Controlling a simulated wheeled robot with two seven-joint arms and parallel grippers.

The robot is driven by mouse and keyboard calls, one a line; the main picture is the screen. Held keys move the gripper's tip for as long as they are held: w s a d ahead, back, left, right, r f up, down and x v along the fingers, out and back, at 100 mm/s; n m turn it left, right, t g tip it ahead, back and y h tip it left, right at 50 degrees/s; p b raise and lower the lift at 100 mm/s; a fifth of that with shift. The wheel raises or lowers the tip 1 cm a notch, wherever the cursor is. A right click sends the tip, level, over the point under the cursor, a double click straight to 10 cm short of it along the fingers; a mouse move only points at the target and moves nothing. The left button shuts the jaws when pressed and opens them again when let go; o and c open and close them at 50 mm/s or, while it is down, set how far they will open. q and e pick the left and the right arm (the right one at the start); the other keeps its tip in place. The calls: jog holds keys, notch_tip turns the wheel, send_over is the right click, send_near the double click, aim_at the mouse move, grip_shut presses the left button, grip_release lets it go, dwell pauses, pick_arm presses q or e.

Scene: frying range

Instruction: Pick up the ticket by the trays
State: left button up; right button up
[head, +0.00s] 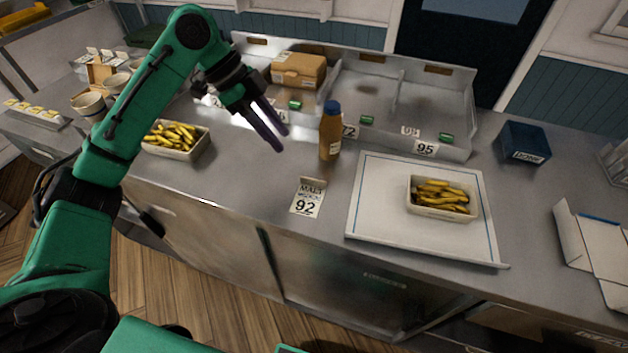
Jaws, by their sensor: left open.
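The ticket (308,197) is a small white paper with the number 92 and some dark print above it. It lies on the steel counter, left of a white tray (367,218) with a blue line near its edge. A box of fries (441,198) stands on that tray. My left gripper (279,135) is open and empty, its purple fingers pointing down to the right. In the picture it is above and left of the ticket, and apart from it. My right gripper is not in view.
A brown bottle with a blue cap (330,132) stands behind the ticket. Another box of fries (178,152) stands at left. Compartmented metal bins (377,70) line the back. A dark blue box (524,142) stands right. The counter around the ticket is clear.

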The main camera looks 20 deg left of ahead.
pick_arm(q)
jog(key=p, duration=0.1)
send_near(310, 179)
jog(key=shift+x, duration=1.2)
jog(key=p+x, duration=0.2)
jog(key=x, duration=0.3)
jog(key=shift+w+d+f, duration=0.1)
jog(key=shift+d+f, duration=0.1)
jog(key=shift+f, duration=0.05)
jog(key=shift+d+f, duration=0.15)
jog(key=shift+f, duration=0.2)
grip_shut()
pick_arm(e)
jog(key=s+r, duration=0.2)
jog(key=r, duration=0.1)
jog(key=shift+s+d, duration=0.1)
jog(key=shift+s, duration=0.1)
